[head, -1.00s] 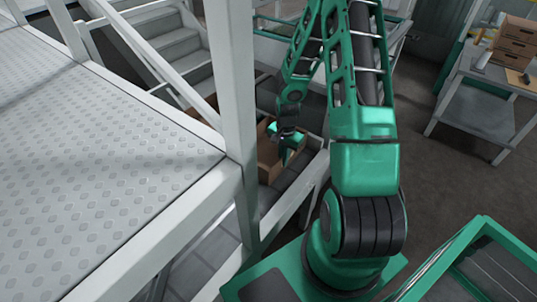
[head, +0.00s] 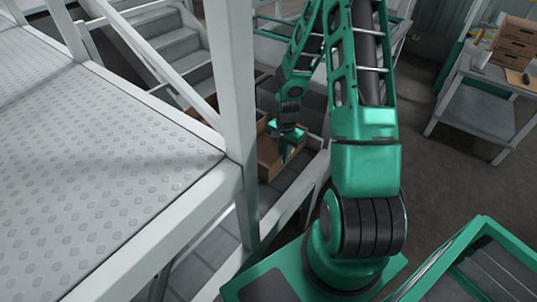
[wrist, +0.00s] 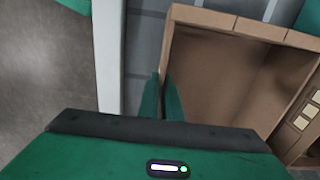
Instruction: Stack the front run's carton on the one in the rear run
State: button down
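An open brown carton (head: 268,160) sits on the near roller run, just right of the white post in the head view. In the wrist view the carton (wrist: 235,22) shows open and empty inside, with a label on its right flank. My gripper (wrist: 160,85) has its two green fingers close together on either side of the carton's left wall, apparently pinching it. In the head view my gripper (head: 286,150) reaches down into the carton. Brown cardboard (head: 211,101) shows farther back, mostly hidden behind the post; I cannot tell its full shape.
A white post (head: 236,120) and a raised treadplate platform (head: 90,170) stand close on the left. White stairs (head: 165,40) rise behind. A table (head: 485,100) at the right bears stacked cartons (head: 513,40). The floor between the arm and table is clear.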

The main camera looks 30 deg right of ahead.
jog(key=shift+r, duration=1.7)
